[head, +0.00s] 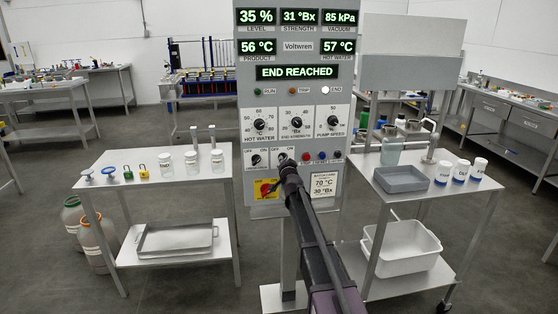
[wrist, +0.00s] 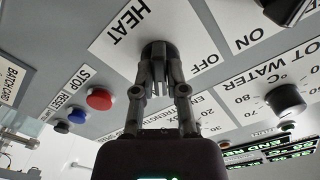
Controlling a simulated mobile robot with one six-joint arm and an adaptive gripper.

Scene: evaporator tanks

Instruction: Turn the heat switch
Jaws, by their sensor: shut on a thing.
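The heat switch (wrist: 158,52) is a round black knob on a light plate marked HEAT, with an OFF label (wrist: 204,63) beside it in the wrist view. My gripper (wrist: 160,88) is shut on this knob, one finger on each side. The fingers cover part of the plate, and I cannot tell which way the knob points. In the head view my gripper (head: 286,166) reaches up to the right switch plate on the control panel (head: 297,78), and the arm hides most of what lies below it.
Another switch (head: 256,160) sits just left of it in the head view. A red-and-yellow main switch (head: 266,189) is below. The display (head: 297,72) reads END REACHED. Side tables flank the panel.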

